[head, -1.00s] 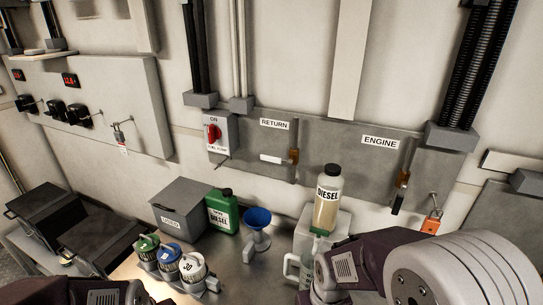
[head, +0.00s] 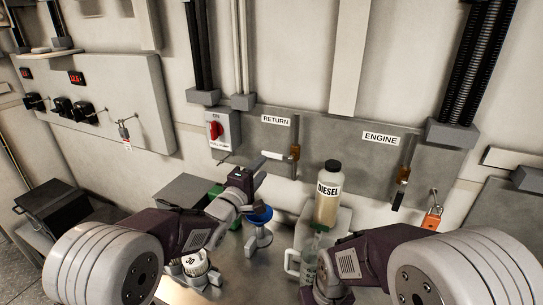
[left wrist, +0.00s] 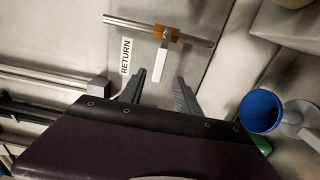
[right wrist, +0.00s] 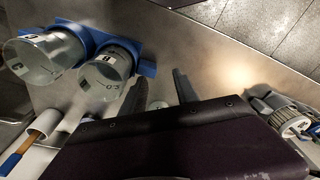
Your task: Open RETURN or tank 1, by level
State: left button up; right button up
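The RETURN valve has a white lever (head: 275,155) that points left, roughly level, from a brass body (head: 295,153) on a vertical pipe. Its RETURN label (head: 276,120) is above.
The ENGINE valve (head: 401,182) has a dark handle hanging down; an orange padlock (head: 432,219) is beside it. A red switch (head: 215,131) is left of RETURN. A diesel bottle (head: 328,200) and a blue funnel (head: 259,214) stand below. Clear beakers (right wrist: 105,75) sit in a blue holder.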

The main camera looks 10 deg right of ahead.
aim_at(270, 157)
pick_arm(q)
jog(key=p+x, duration=0.2)
jog(key=x, duration=0.6)
jog(key=shift+w+d, duration=0.1)
jog(key=shift+w, duration=0.2)
grip_shut()
dwell(1.0)
